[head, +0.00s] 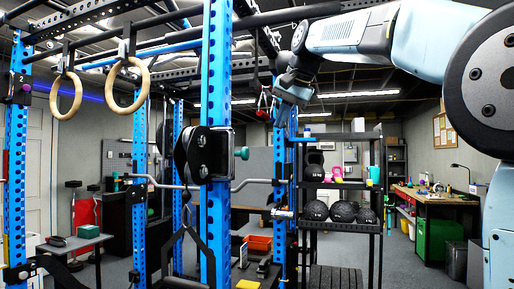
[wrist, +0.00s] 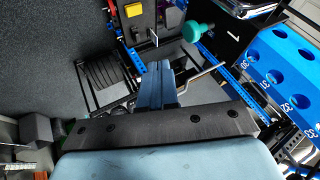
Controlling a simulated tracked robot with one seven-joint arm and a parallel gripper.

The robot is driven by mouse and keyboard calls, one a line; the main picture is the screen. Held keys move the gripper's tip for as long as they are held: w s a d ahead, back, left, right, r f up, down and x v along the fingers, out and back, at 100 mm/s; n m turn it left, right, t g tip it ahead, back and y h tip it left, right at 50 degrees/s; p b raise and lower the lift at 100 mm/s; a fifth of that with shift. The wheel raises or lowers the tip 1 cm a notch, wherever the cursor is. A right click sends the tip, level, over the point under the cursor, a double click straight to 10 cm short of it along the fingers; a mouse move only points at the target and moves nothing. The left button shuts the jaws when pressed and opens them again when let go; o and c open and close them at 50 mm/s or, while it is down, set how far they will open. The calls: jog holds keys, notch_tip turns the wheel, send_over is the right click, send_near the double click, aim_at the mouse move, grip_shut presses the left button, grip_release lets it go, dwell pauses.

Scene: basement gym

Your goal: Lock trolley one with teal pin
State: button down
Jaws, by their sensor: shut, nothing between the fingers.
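A teal knob, the head of the pin (head: 244,153), sticks out from the right side of a black trolley (head: 203,154) on the near blue upright (head: 216,60). How deep the pin sits cannot be told. My gripper (head: 293,93) is shut and empty, high and to the right of the knob in the head view. In the wrist view my blue fingers (wrist: 159,72) are together. There the teal knob (wrist: 193,31) lies above and right of the fingertips, apart from them, beside the numbered blue upright (wrist: 280,67).
A plate marked 2 (head: 22,88) is on the far left upright. Gymnastic rings (head: 128,86) hang at the upper left. A bent grey bar (head: 165,184) crosses behind the trolley. A black shelf (head: 345,226) with balls stands at right of centre.

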aim_at(238, 154)
jog(key=w+a+f, duration=0.6)
jog(key=a+f, duration=0.1)
jog(key=shift+w+f, duration=0.35)
jog(key=shift+w, duration=0.15)
dwell(0.5)
